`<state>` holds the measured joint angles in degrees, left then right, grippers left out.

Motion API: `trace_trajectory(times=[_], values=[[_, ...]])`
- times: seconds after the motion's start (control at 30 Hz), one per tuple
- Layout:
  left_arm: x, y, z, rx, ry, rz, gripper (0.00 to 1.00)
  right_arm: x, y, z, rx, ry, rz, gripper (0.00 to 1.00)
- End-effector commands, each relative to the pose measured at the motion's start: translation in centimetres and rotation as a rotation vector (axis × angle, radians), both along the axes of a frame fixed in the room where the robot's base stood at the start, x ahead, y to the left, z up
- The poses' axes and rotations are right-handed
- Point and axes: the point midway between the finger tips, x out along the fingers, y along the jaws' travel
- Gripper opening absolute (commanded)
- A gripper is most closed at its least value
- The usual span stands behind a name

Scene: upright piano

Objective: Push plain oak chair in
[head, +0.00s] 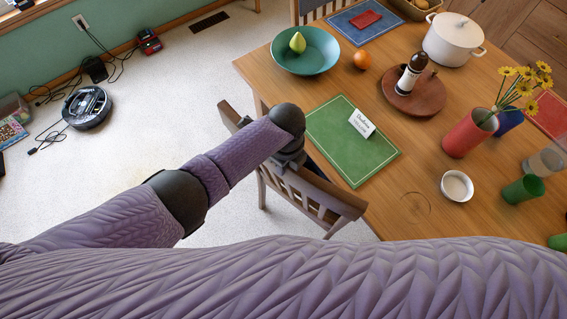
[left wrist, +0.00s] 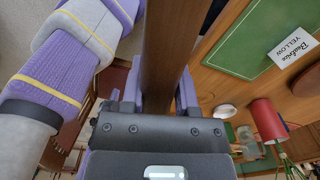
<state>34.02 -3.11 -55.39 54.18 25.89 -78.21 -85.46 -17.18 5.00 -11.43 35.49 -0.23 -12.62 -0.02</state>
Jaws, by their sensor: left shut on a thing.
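A grey-brown wooden chair with a slatted back (head: 335,193) stands at the left side of the oak table (head: 385,205), beside the green placemat (head: 350,140). Its top rail runs roughly along the table edge, and its right end overlaps the table in the head view. The seat is mostly hidden by the back and my arm. My left gripper (head: 290,160) is at the middle of the top rail. In the left wrist view the brown rail (left wrist: 172,50) runs between the fingers of the gripper (left wrist: 160,98), which is shut on it. My right gripper is not in view.
A name card (head: 361,123) stands on the green placemat. The table also holds a teal bowl (head: 306,52), a red vase (head: 470,132) and a white pot (head: 454,40). Another chair (head: 318,10) stands at the far side. Carpet left of the chair is clear up to a robot vacuum (head: 87,107).

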Motion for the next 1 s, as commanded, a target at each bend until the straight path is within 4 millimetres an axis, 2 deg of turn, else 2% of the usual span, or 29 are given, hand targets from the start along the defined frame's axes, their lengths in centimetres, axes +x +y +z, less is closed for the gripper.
trace_trajectory(times=[0.5,0.53,0.67,0.7,1.0], values=[[0.38,-0.33,0.21,-0.006,-0.009,-0.001,0.00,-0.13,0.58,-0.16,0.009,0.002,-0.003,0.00],[0.39,-0.33,0.21,-0.006,-0.009,-0.001,0.42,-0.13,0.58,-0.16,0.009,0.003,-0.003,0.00],[0.33,-0.30,0.17,-0.005,-0.006,-0.001,0.70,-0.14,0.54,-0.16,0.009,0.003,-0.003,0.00],[0.30,-0.27,0.14,-0.005,-0.005,-0.001,0.74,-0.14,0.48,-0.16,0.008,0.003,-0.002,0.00],[0.20,-0.18,0.46,-0.001,-0.002,0.000,0.74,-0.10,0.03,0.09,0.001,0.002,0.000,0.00]])
